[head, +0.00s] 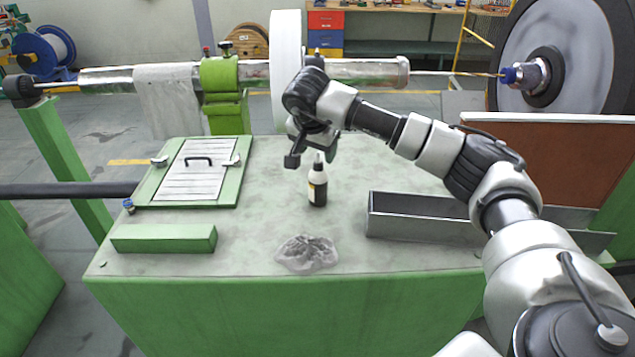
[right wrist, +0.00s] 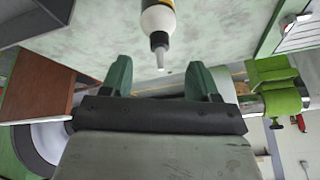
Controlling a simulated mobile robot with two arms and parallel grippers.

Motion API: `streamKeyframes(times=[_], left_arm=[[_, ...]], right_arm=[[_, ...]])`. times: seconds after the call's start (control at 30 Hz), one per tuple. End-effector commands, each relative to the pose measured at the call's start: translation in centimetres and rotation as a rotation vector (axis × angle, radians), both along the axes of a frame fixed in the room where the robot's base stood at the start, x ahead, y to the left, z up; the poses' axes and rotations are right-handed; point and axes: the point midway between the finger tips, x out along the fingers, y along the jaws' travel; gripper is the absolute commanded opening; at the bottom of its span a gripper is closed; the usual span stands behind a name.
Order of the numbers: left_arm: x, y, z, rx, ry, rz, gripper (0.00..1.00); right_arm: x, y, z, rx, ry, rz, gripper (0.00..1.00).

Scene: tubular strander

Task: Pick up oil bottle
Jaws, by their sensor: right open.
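The oil bottle (head: 318,185) stands upright on the grey top of the green bench, dark below with a white shoulder and nozzle. It also shows in the right wrist view (right wrist: 158,20), its nozzle pointing toward the space between the fingers. My right gripper (head: 311,160) is just above and behind the bottle in the head view. The bottle's lower part is cut off in the wrist view. My left gripper is in neither view.
A crumpled clear bag (head: 307,253) lies in front of the bottle. A grey metal tray (head: 415,228) is to the right. A green block (head: 163,238) and a green-framed hatch (head: 194,172) with a black handle are left. Bench top around the bottle is clear.

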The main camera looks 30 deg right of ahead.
Motion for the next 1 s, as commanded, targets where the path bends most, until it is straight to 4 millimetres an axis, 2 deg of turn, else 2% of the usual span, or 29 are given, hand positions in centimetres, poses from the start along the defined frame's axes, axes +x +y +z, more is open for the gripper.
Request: streamKeyframes(times=[0.1, 0.23, 0.37, 0.57, 0.93, 1.0], left_arm=[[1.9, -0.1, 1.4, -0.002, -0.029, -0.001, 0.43], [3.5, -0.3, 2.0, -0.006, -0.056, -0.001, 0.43], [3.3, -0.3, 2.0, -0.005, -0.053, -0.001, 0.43], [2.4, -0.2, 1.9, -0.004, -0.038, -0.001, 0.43], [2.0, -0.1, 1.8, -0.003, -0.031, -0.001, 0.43], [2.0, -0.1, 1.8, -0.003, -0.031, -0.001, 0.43]], right_arm=[[0.3, -0.5, -1.5, 0.000, 0.006, -0.002, 0.60], [0.8, -1.0, -3.3, 0.000, 0.003, -0.001, 0.60], [0.9, -1.2, -4.1, 0.001, 0.003, 0.000, 0.60], [1.0, -1.2, -4.1, 0.001, 0.001, 0.001, 0.59], [1.0, -1.2, -4.1, 0.001, 0.001, 0.001, 0.02], [1.0, -1.2, -4.0, 0.001, 0.000, 0.000, 0.00]])
